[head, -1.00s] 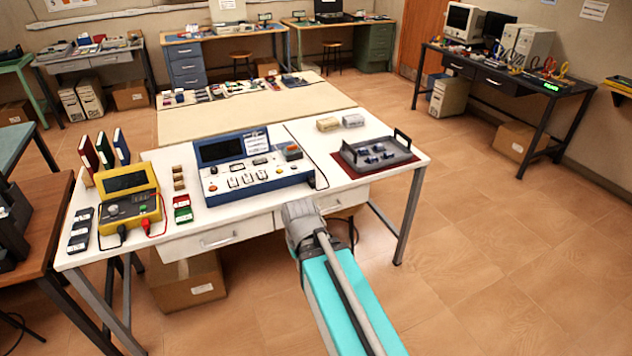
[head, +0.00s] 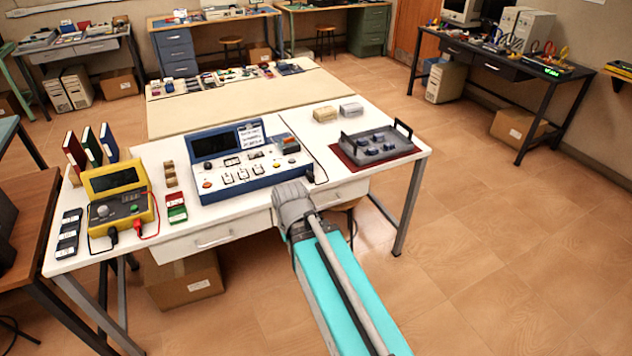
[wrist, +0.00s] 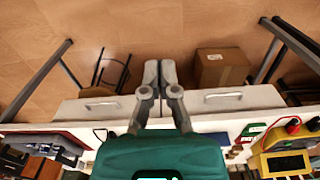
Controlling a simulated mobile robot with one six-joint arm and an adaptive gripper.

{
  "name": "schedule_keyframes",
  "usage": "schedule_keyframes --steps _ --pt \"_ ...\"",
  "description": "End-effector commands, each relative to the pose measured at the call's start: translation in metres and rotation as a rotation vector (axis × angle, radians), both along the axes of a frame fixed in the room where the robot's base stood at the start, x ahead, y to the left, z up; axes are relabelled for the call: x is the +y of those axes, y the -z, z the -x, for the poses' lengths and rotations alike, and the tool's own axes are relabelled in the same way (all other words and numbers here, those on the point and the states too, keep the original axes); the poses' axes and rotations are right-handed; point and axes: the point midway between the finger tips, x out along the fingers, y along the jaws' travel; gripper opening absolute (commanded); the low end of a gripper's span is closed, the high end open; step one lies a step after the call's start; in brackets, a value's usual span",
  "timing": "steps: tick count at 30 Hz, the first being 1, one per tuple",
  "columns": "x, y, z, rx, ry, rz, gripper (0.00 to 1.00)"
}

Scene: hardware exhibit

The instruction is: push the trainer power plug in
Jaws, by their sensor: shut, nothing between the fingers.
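The trainer is a blue and white console (head: 228,180) with a dark screen, at the front middle of the white bench in the head view. A thin dark cable (head: 318,176) shows at its right end; the plug itself is too small to make out. My gripper (wrist: 159,72) is shut and empty in the wrist view, its fingers in front of the bench's drawer fronts. In the head view my arm's end is just in front of the bench edge, below the trainer's right part, and the fingers are hidden. In the wrist view my gripper's body covers much of the bench top.
A yellow meter (head: 120,213) with leads stands left of the trainer. A grey tray (head: 366,158) on a red mat lies to its right. Drawers (head: 215,238) front the bench. A cardboard box (head: 185,288) and a stool are beneath. The floor at right is clear.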

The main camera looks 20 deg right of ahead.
Motion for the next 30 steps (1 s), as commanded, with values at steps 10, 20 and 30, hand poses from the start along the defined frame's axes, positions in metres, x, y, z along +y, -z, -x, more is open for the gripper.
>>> schedule_keyframes --steps 10,20,30 --pt "0.009 0.022 -0.017 -0.066 0.023 -0.094 0.0" --pt "0.013 0.064 -0.074 -0.292 0.155 -0.377 0.0" --pt "-0.013 0.082 -0.139 -0.577 0.385 -0.688 0.0"
